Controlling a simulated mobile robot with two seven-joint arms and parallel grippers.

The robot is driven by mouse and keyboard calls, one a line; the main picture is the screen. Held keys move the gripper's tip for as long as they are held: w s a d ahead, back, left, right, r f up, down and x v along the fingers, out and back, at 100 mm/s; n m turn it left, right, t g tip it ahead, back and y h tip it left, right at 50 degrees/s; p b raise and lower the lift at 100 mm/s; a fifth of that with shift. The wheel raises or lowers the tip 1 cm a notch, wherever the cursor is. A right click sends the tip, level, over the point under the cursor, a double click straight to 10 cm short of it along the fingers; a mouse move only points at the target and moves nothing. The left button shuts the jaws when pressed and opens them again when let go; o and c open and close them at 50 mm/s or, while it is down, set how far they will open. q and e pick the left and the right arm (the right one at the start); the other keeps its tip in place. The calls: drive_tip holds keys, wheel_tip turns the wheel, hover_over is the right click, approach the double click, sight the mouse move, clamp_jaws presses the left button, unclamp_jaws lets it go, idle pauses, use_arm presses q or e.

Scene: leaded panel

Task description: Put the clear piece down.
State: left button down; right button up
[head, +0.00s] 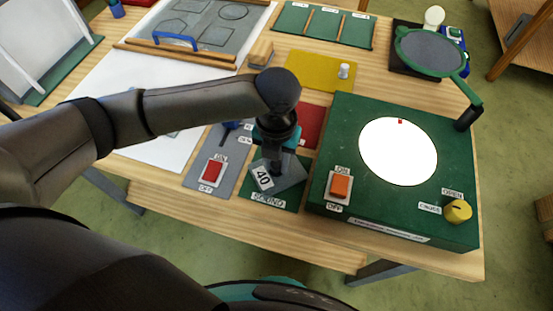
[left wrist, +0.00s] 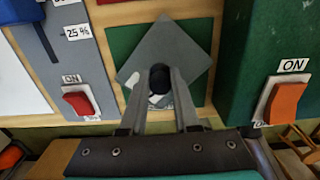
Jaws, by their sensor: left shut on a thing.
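My left gripper (head: 278,140) points down over a green mat (head: 295,200) marked with a word like SECOND. A flat grey square piece (left wrist: 182,45) with a dark round knob (left wrist: 160,77) lies turned like a diamond over this mat. The fingers (left wrist: 160,88) are shut on the knob. The grey piece also shows in the head view (head: 288,180), beside a white label reading 40 (head: 263,177). It looks grey, not plainly see-through. I cannot tell whether it touches the mat. My right gripper is not in view.
A green box with a white disc (head: 398,150), orange switch (head: 340,186) and yellow knob (head: 458,211) stands close on the right. A grey strip with a red switch (head: 212,170) is on the left. A yellow mat (head: 310,70) lies behind. The panel board (head: 200,25) is at the back left.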

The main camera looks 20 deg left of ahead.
use_arm(q)
drive_tip(key=c, duration=0.6)
unclamp_jaws()
drive_tip(key=shift+f, duration=0.1)
drive_tip(key=shift+c, duration=0.2)
wheel_tip(320, 180, up, 12)
drive_tip(key=p, duration=0.2)
drive_tip(key=shift+r, duration=0.2)
